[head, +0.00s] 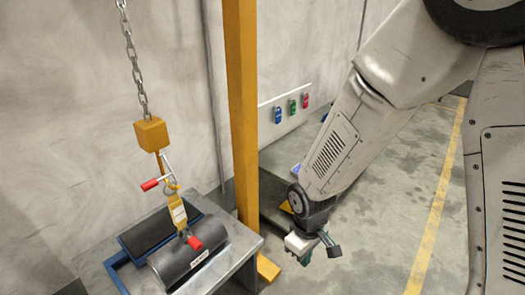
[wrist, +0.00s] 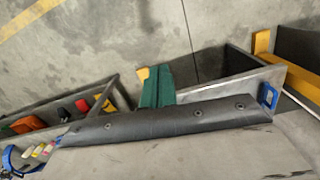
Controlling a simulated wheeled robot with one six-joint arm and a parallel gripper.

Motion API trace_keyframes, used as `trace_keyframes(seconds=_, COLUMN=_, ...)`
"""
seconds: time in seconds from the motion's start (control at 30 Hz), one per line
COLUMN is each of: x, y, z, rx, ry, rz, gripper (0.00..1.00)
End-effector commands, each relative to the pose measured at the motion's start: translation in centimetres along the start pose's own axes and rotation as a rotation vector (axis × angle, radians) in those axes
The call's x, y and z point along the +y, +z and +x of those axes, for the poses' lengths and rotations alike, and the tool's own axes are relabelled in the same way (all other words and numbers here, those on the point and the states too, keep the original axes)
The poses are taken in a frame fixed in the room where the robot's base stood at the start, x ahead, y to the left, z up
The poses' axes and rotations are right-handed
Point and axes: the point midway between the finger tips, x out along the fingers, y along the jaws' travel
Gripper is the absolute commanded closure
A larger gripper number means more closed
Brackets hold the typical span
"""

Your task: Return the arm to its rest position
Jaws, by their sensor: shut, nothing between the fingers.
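My arm reaches down from the upper right of the head view, with its elbow high and its forearm sloping down to the left. My gripper (head: 319,248) hangs at its end over the floor, to the right of the metal table and apart from it. In the wrist view the green fingers of my gripper (wrist: 157,82) are together with nothing between them. No separate marker of the rest position shows.
A yellow post (head: 241,110) stands behind. The floor (head: 375,225) right of my gripper is clear.

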Motion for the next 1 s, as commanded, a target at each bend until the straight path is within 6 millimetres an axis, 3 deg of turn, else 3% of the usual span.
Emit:
trace_keyframes(seconds=0.03, x=0.5, y=1.4, z=-2.3, rx=-0.017, ry=-0.006, rz=0.058, gripper=1.0)
trace_keyframes(seconds=0.2, x=1.3, y=6.7, z=-8.8, rx=-0.096, ry=-0.032, rz=0.245, gripper=1.0)
trace_keyframes(seconds=0.5, x=0.7, y=16.0, z=-18.1, rx=-0.137, ry=-0.063, rz=0.516, gripper=1.0)
trace_keyframes(seconds=0.7, x=0.0, y=20.7, z=-22.3, rx=-0.052, ry=-0.054, rz=0.634, gripper=1.0)
trace_keyframes(seconds=1.0, x=0.4, y=23.5, z=-25.9, rx=0.149, ry=0.013, rz=0.738, gripper=1.0)
